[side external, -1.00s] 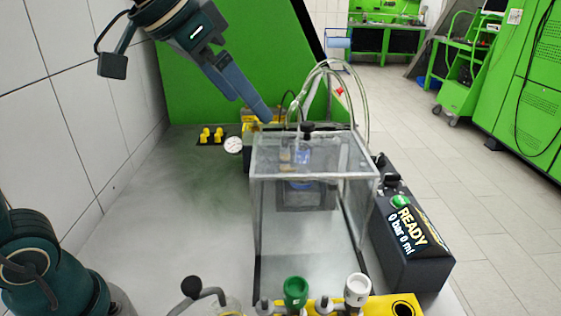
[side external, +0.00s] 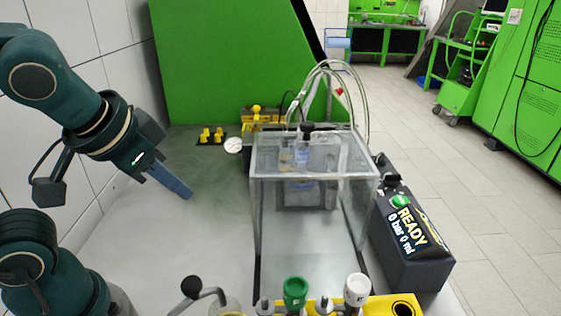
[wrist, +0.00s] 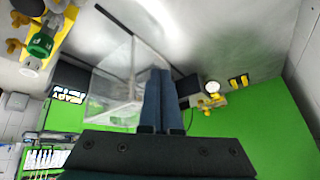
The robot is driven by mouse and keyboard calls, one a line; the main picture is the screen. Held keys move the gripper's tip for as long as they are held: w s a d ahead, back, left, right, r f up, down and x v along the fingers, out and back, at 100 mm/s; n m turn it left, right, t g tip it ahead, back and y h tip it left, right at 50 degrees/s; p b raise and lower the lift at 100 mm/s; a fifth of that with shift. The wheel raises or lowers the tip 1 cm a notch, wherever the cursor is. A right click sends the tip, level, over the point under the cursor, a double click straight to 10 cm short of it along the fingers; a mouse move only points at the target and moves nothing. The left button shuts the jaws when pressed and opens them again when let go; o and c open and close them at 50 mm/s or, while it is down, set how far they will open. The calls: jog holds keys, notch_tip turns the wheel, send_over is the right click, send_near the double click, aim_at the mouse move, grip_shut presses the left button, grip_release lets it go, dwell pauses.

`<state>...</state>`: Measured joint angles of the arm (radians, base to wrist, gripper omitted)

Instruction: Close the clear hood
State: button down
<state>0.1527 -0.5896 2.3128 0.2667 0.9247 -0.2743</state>
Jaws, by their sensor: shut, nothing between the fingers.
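The clear hood (side external: 270,200) stands on the bench in the side view, a see-through box with a flat, level-looking top and upright walls. A dark fixture with a blue-labelled bottle shows through it, and a black knob (side external: 307,127) shows at its top back edge. I cannot tell whether the hood's lower edges are seated all round. The hood also shows in the wrist view (wrist: 112,85), partly behind my fingers. My gripper (side external: 186,193) is shut and empty, to the left of the hood and apart from it, pointing down and to the right.
A black box reading READY (side external: 410,235) stands right of the hood. Green and white valves (side external: 295,291) line the front edge. A round gauge (side external: 233,146) and yellow parts (side external: 212,135) stand at the back left. Hoses (side external: 365,95) arch behind the hood. The bench's left side is clear.

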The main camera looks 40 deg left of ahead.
jog(key=w+d+f+m+t, duration=0.1)
jog(key=w+d+m, duration=0.3)
jog(key=d+m, duration=0.65)
jog(key=shift+w+a+f+n+h, duration=0.15)
jog(key=shift+w+f+n, duration=0.25)
jog(key=shift+w+f, duration=1.05)
jog(key=shift+w+a+f+n+h, duration=0.1)
jog(key=shift+w+f+n, duration=0.35)
jog(key=shift+w+f, duration=1)
jog(key=shift+w+a+f+n+h, duration=0.15)
jog(key=shift+w+f+n, duration=0.25)
jog(key=shift+w+f, duration=1)
jog(key=shift+w+d+r, duration=0.1)
jog(key=shift+w+r, duration=0.15)
jog(key=w+a, duration=0.9)
jog(key=shift+w+a, duration=0.1)
